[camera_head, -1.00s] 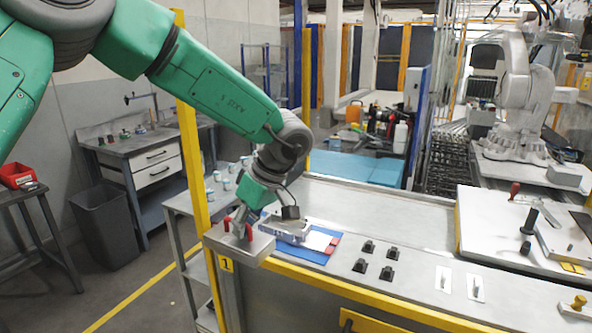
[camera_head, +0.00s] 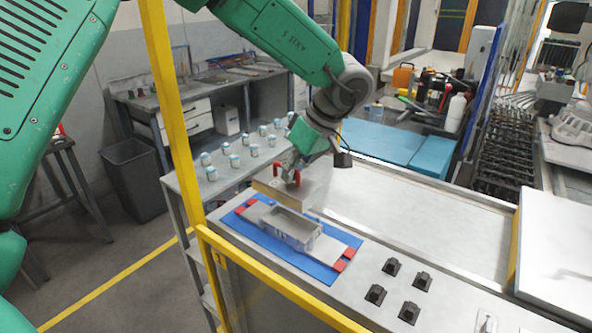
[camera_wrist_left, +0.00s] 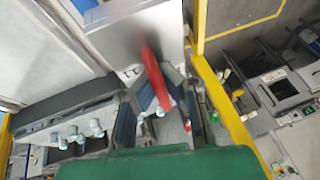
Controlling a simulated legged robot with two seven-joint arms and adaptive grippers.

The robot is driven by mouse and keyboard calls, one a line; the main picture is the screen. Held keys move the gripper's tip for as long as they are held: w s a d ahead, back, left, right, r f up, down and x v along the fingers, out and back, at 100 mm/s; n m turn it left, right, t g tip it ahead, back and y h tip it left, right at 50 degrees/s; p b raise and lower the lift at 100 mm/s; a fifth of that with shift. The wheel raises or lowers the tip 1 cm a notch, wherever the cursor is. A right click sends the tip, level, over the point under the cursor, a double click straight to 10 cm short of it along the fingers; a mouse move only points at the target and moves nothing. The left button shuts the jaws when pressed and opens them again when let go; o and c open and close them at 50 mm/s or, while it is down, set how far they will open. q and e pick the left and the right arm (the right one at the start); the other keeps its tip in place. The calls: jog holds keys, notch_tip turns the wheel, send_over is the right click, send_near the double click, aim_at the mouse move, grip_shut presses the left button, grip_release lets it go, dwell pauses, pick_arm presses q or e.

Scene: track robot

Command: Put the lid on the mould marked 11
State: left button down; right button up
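The lid (camera_head: 310,197) is a grey metal plate with red handles, held in the air, just behind and above the mould. My left gripper (camera_head: 289,172) is shut on a red lid handle; the left wrist view shows the fingers (camera_wrist_left: 155,98) around the red handle (camera_wrist_left: 152,72), with the lid (camera_wrist_left: 125,42) beyond. The mould (camera_head: 290,230) is an open grey rectangular box on a light plate with red end pieces, lying on a blue mat (camera_head: 318,273). The lid is apart from it and looks tilted. No number is readable on the mould. My right gripper is out of view.
A yellow post (camera_head: 168,90) and yellow rail (camera_head: 275,280) edge the table at the left and front. Several black blocks (camera_head: 392,267) stand right of the mat. Small cups (camera_head: 234,161) stand on a side shelf behind. The table (camera_head: 430,205) behind the blocks is clear.

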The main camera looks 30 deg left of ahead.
aim_at(301, 183)
pick_arm(q)
jog(key=shift+w+a+f, duration=0.2)
jog(key=shift+w+f, duration=0.05)
jog(key=shift+w, duration=0.15)
jog(key=shift+d+r+p, duration=0.2)
jog(key=shift+d+p, duration=0.1)
jog(key=shift+p, duration=0.55)
jog(key=shift+d+g, duration=0.2)
jog(key=shift+g, duration=0.1)
notch_tip(301, 183, down, 5)
jog(key=shift+r+b, duration=0.15)
jog(key=shift+b, duration=0.25)
jog(key=shift+s+a+f, duration=0.1)
jog(key=shift+a+f, duration=0.25)
jog(key=shift+f, duration=0.25)
jog(key=shift+d+f, duration=0.1)
jog(key=shift+d, duration=0.05)
jog(key=shift+d, duration=0.3)
jog(key=shift+a, duration=0.2)
